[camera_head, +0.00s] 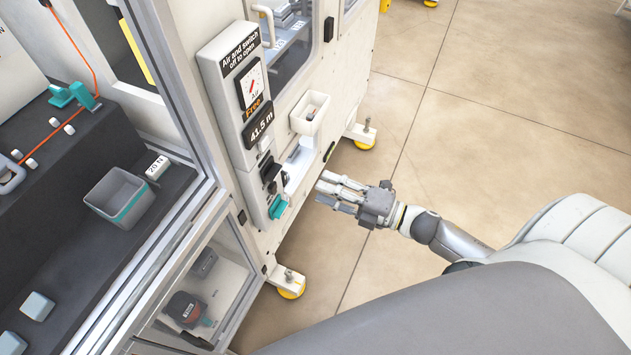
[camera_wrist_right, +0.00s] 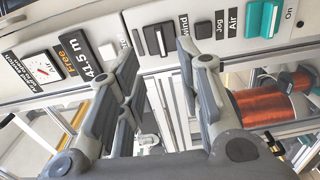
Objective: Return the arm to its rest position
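My right gripper (camera_head: 340,192) is beside the machine's control panel (camera_head: 236,115), with its fingers pointing at the panel's lower end. In the right wrist view the gripper (camera_wrist_right: 160,75) has its fingers spread apart with nothing between them. Past the fingers is the panel, with a black switch (camera_wrist_right: 158,40) and a teal switch (camera_wrist_right: 264,20) marked Air and On. The teal switch also shows in the head view (camera_head: 277,207). I cannot tell whether the fingers touch the panel. My left gripper is not in view.
A white tray (camera_head: 310,113) and a door handle (camera_head: 264,25) stick out from the machine near my right arm. Yellow-footed machine legs (camera_head: 291,287) stand on the floor. Copper wire spools (camera_wrist_right: 262,108) show below the panel. The tiled floor (camera_head: 470,110) at the right is clear.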

